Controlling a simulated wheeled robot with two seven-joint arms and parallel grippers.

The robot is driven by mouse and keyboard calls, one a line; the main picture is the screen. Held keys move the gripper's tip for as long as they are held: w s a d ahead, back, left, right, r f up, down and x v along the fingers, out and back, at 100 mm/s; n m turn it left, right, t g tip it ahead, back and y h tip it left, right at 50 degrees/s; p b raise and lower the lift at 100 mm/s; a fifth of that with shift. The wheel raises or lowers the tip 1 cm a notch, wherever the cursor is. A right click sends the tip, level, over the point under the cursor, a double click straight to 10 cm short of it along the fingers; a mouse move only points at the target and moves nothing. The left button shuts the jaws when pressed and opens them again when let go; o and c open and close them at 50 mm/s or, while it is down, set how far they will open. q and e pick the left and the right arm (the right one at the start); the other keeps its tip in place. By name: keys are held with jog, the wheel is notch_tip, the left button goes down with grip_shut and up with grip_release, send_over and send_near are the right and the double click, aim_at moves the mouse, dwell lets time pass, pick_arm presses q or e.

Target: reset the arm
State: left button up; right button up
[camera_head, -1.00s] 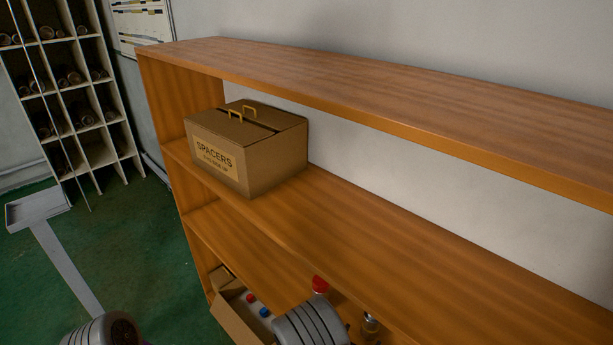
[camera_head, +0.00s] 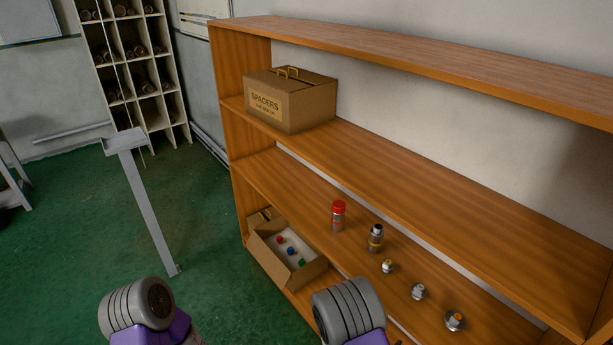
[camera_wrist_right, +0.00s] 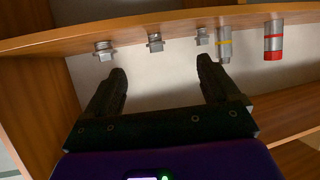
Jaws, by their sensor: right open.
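My right gripper (camera_wrist_right: 163,72) is open and empty in the wrist view, its two dark fingers apart. That picture appears upside down, with the shelf goods along its top. In the head view, two grey ribbed arm parts of mine show at the bottom edge. Neither gripper's fingers show there, and my left gripper is out of sight.
A wooden shelf unit (camera_head: 420,150) fills the right side. A SPACERS box (camera_head: 290,100) stands on its upper shelf. A red-capped can (camera_head: 338,216), bottle (camera_head: 375,238) and several fittings (camera_head: 418,291) stand lower. An open carton (camera_head: 290,262) sits below.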

jog(key=s+a+f+n+g+y, duration=0.1)
jog(key=s+a+f+g+y, duration=0.15)
jog(key=f, duration=0.25)
jog(key=s+a+f+n+g+y, duration=0.1)
jog(key=s+f+g+y, duration=0.2)
jog(key=f, duration=0.3)
jog(key=s+a+n+g+y, duration=0.3)
jog(key=s+a+g+y, duration=0.1)
jog(key=s+a+y, duration=0.3)
jog(key=s, duration=0.2)
jog(key=shift+s+a, duration=0.15)
jog(key=shift+s, duration=0.25)
